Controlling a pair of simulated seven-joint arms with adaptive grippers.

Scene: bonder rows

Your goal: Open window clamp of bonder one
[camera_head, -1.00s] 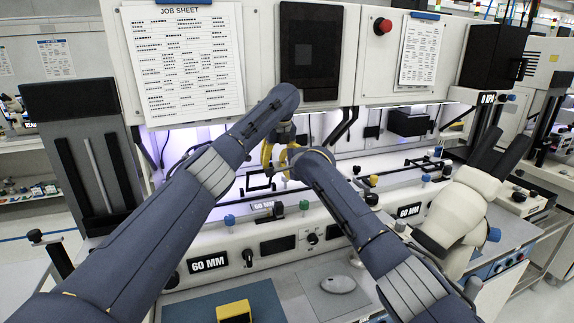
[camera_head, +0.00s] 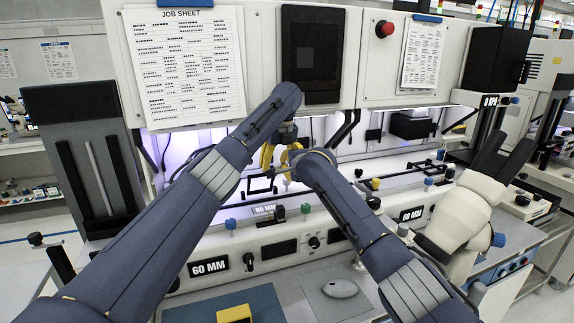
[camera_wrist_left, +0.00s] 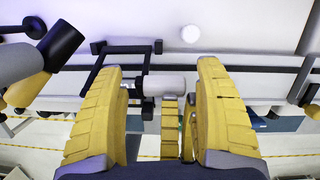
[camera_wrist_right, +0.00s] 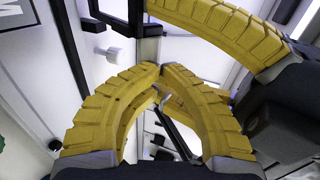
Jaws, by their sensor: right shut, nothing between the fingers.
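The bonder (camera_head: 150,262) in front of me has a lit work area with a black window frame (camera_head: 261,184), partly covered by my arms. The black frame (camera_wrist_left: 126,48) and a dark rail also show in the left wrist view. My left gripper (camera_head: 266,158) is open above the rail. A pale grey cylinder (camera_wrist_left: 168,85) with a black collar appears between its fingers, and I cannot tell if they touch it. My right gripper (camera_wrist_right: 160,68) is shut and empty, close beside the left gripper. One yellow left finger (camera_wrist_right: 225,30) shows just beyond it.
Coloured knobs (camera_head: 230,225) line the bonder's front. A job sheet (camera_head: 188,65) and a dark screen (camera_head: 312,55) are above. A grey mouse (camera_head: 340,288) and a yellow block (camera_head: 234,313) lie in front.

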